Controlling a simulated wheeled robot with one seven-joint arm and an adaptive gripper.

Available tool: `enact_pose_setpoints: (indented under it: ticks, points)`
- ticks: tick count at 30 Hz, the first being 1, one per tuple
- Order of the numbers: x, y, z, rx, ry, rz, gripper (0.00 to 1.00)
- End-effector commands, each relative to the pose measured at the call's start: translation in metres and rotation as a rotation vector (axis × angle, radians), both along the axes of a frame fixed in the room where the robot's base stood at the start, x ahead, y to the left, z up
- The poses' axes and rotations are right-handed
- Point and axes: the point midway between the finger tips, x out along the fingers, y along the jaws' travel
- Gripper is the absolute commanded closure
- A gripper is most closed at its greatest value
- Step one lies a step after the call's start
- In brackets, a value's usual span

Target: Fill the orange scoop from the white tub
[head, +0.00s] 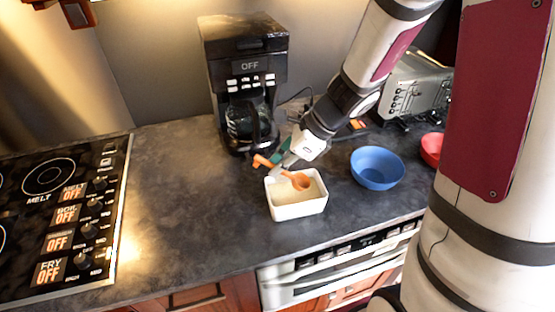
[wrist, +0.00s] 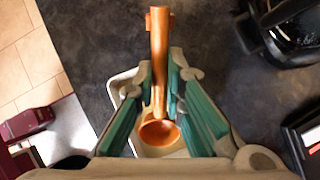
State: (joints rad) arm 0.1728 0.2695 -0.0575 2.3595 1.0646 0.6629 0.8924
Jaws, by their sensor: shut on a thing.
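The white tub (head: 299,211) stands on the dark counter, with pale contents (head: 297,195) inside. The orange scoop (head: 301,181) is held above the tub, its bowl over the contents and its handle reaching left past the rim. In the wrist view the scoop (wrist: 158,60) lies between the green finger pads, with its bowl near the bottom and its handle pointing up. My gripper (head: 285,168) is shut on the scoop's handle. The tub (wrist: 125,82) is partly hidden behind the fingers in the wrist view. I cannot tell whether the scoop's bowl holds anything.
A blue bowl (head: 377,168) stands right of the tub, with a red bowl (head: 432,148) beyond it. A black coffee maker (head: 245,75) stands behind. A silver toaster oven (head: 416,88) is at the back right. A black stovetop (head: 60,215) is at left; the counter between is clear.

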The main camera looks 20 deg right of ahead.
Motion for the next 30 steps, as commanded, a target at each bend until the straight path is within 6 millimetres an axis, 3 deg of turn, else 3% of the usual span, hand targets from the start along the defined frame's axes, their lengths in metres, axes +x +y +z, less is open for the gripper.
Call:
enact_pose_setpoints:
  ticks: [18, 30]
  points:
    - [0.001, 0.0, -0.04, 0.0, 0.001, -0.002, 1.0]
    - [0.0, 0.0, -0.051, 0.0, 0.0, 0.0, 1.0]
